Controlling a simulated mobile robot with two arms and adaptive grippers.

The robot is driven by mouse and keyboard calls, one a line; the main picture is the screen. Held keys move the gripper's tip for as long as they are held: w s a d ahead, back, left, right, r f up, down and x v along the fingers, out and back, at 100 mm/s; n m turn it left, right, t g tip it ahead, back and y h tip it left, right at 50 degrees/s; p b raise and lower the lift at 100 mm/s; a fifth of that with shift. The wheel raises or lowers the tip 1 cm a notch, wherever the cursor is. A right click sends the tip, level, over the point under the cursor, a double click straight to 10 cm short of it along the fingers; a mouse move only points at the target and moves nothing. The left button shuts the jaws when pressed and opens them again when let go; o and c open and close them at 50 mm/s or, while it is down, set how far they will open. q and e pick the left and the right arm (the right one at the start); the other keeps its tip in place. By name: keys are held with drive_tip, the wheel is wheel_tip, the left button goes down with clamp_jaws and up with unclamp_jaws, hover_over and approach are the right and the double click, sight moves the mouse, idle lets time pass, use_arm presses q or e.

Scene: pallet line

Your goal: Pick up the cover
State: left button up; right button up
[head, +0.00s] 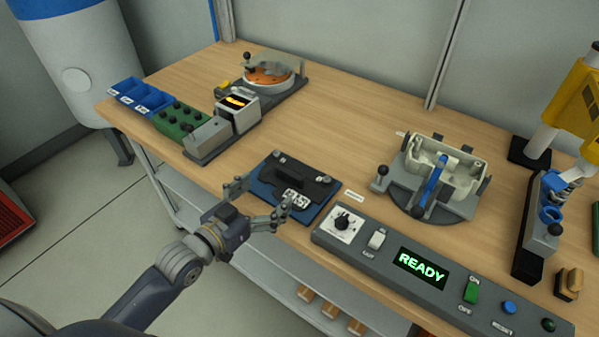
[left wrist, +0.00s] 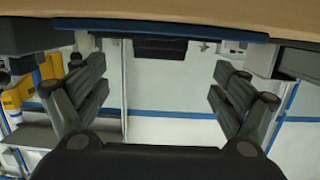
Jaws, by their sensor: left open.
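A black plate with a raised bar, which I take to be the cover (head: 318,188), lies on a blue base (head: 264,186) near the front edge of the workbench. A white code label shows on its near side. My left gripper (head: 261,200) is open and empty at the near side of the blue base, with its fingers spread. In the left wrist view, the gripper (left wrist: 158,78) is open with nothing between its fingers. A blue edge (left wrist: 160,25) and a dark block (left wrist: 160,48) show beyond the fingertips. My right gripper is out of view.
A grey control panel (head: 385,249) reading READY sits to the right of the blue base. A fixture with a pale housing (head: 465,173) stands behind the panel. Blue bins (head: 150,98) and a green block (head: 181,118) stand at the left.

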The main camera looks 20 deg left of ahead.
sight(288, 174)
use_arm(q)
drive_tip(key=shift+x, duration=1.15)
drive_tip(key=shift+w+r, duration=0.2)
drive_tip(key=shift+w, duration=0.2)
drive_tip(key=shift+w+d+f, duration=0.2)
drive_tip(key=shift+w+d, duration=0.1)
drive_tip(key=shift+w, duration=0.25)
drive_tip(key=x, duration=0.1)
drive_tip(key=p+x, duration=0.1)
drive_tip(key=x, duration=0.2)
drive_tip(key=shift+w+r+p, duration=0.1)
drive_tip(key=shift+r+p, duration=0.15)
drive_tip(key=shift+p, duration=0.05)
drive_tip(key=shift+w+d+f, duration=0.2)
drive_tip(key=shift+w+d, duration=0.05)
drive_tip(key=shift+w, duration=0.25)
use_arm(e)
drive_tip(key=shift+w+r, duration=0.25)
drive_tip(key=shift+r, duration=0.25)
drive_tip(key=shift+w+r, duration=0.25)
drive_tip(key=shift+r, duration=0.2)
use_arm(q)
drive_tip(key=c, duration=1.2)
